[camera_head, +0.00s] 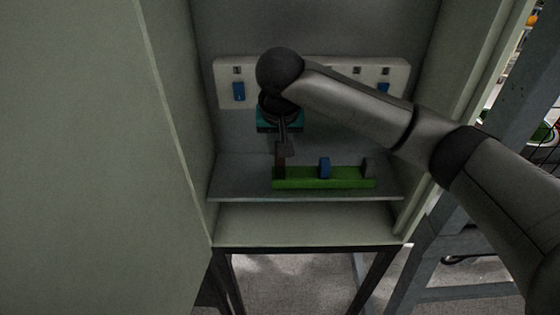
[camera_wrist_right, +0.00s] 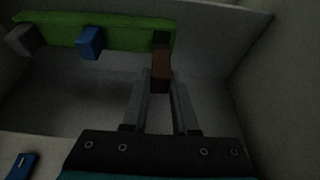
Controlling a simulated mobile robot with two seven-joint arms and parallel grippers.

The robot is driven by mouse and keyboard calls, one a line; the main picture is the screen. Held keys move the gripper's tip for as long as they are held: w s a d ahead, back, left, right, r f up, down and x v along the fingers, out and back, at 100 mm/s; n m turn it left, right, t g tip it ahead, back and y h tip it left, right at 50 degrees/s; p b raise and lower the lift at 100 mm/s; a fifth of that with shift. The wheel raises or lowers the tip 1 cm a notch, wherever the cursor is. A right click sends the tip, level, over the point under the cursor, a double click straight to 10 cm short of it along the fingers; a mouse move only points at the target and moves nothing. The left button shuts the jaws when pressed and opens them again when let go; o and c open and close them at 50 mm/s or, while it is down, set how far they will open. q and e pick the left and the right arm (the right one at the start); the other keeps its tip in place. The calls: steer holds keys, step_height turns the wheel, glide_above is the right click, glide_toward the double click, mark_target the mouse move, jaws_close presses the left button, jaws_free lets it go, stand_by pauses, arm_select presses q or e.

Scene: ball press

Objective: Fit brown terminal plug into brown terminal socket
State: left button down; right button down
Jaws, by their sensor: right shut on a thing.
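The brown terminal plug (camera_head: 279,161) is a small upright block at the left end of a green rack (camera_head: 340,183). In the wrist view the brown plug (camera_wrist_right: 161,75) sits between my right fingertips, at the end of the green rack (camera_wrist_right: 120,34). My right gripper (camera_head: 281,151) reaches down from above and is shut on the plug; its fingers also show in the wrist view (camera_wrist_right: 161,84). A white socket panel (camera_head: 225,84) spans the back wall. I cannot make out a brown socket; my arm covers the panel's middle. My left gripper is not in view.
The green rack also holds a blue block (camera_head: 324,167) and a grey block (camera_head: 368,167). The rack stands on a grey shelf (camera_head: 235,178) inside a cabinet. Side walls enclose it left and right. Blue parts (camera_head: 239,91) sit on the panel.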

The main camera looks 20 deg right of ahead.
mark_target(280, 162)
step_height(280, 162, down, 4)
steer(key=shift+f, duration=0.25)
steer(key=c, duration=0.7)
jaws_free()
steer(key=v, duration=1.2)
steer(key=shift+s+r+p, duration=0.1)
steer(key=shift+p, duration=0.2)
